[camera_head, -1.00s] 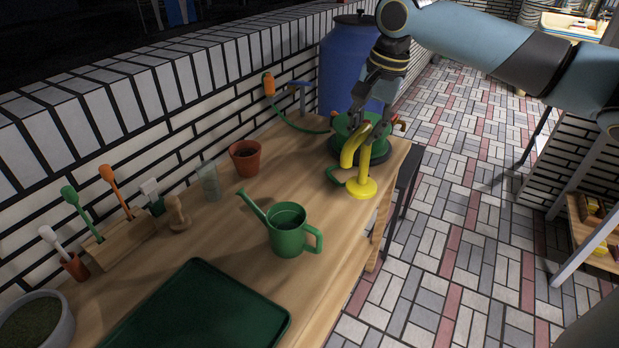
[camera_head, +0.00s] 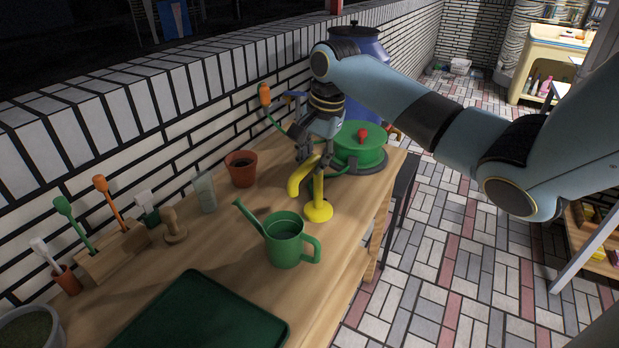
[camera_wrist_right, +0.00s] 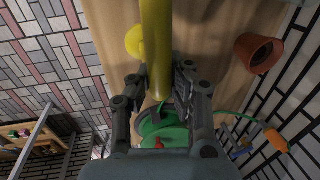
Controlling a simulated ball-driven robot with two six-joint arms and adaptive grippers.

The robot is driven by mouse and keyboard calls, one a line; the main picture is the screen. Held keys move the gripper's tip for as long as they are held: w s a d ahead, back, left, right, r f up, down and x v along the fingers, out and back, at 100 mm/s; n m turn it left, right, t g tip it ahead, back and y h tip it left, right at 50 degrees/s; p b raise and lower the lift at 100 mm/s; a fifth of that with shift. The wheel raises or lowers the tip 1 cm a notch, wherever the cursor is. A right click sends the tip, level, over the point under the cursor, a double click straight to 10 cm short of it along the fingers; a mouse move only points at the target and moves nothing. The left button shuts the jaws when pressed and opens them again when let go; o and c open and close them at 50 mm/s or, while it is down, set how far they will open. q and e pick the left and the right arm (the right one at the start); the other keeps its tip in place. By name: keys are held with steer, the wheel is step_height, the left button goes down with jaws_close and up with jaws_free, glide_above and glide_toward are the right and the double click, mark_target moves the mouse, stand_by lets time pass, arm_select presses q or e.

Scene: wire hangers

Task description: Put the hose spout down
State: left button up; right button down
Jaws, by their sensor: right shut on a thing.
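The yellow hose spout (camera_head: 318,212) is a curved pipe with a round disc foot. My right gripper (camera_head: 310,156) is shut on its pipe, from above. The foot points down over the worktop, behind and right of the green watering can (camera_head: 285,240); whether it touches the wood I cannot tell. In the right wrist view the spout's pipe (camera_wrist_right: 158,45) runs up from between the fingers (camera_wrist_right: 160,84), with the disc foot to its left. My left gripper is out of view.
The wooden bench (camera_head: 240,225) holds a green hose reel (camera_head: 360,147), a terracotta pot (camera_head: 241,168), a glass (camera_head: 205,192), a tool rack (camera_head: 112,252) and a dark green tray (camera_head: 200,315). A blue barrel (camera_head: 362,75) stands behind. Bare wood lies left of the spout.

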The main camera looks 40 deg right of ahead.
steer(key=shift+w+a+f, duration=0.2)
steer(key=shift+w+a, duration=0.05)
steer(key=shift+w, duration=0.1)
steer(key=shift+f, duration=2.05)
steer(key=c, duration=1.3)
jaws_free()
steer(key=shift+f, duration=0.1)
steer(key=r, duration=0.4)
steer(key=s+r, duration=0.1)
steer(key=r, duration=0.3)
steer(key=s+r, duration=0.1)
steer(key=r, duration=0.3)
steer(key=shift+s+d, duration=0.15)
steer(key=shift+d, duration=0.1)
